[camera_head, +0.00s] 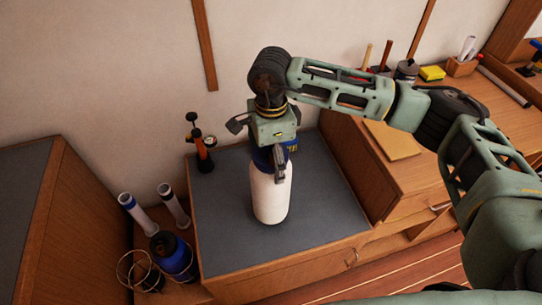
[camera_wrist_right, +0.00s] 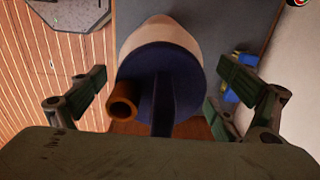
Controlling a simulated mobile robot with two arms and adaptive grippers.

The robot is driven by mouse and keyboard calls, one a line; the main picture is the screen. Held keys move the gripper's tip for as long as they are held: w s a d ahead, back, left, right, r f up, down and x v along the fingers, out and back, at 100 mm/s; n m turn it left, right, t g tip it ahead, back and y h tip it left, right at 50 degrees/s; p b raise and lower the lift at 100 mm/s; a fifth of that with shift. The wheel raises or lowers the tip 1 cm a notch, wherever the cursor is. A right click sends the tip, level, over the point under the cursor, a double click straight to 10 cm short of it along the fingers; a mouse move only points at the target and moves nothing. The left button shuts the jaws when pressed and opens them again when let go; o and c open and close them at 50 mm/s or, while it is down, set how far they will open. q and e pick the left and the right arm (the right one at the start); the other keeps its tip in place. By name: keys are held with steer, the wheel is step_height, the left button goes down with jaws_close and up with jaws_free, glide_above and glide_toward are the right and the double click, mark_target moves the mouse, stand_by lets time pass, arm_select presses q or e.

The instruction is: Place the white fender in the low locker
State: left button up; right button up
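The white fender (camera_head: 270,195) is an upright white cylinder with a dark blue top. It appears to stand on the grey top of a wooden cabinet (camera_head: 225,235). My right gripper (camera_head: 272,158) is directly over it, pointing down and hiding part of its blue top. In the right wrist view the fender's blue end (camera_wrist_right: 185,85) lies between the two spread fingers, with a gap on each side, and an orange-brown ring (camera_wrist_right: 122,107) sticks out from it. I cannot tell which cabinet is the low locker. My left gripper is not in view.
A black-and-orange pump (camera_head: 203,155) stands at the cabinet's back left. A blue item (camera_head: 293,145) is partly hidden behind my gripper. White tubes (camera_head: 138,212) and a blue canister (camera_head: 172,255) stand lower left. A wooden desk (camera_head: 450,95) with small items is right. The grey top's front left is clear.

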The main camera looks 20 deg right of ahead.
steer(key=shift+r, duration=0.1)
step_height(320, 180, up, 12)
steer(key=b, duration=0.2)
steer(key=shift+b, duration=0.4)
stand_by(0.4)
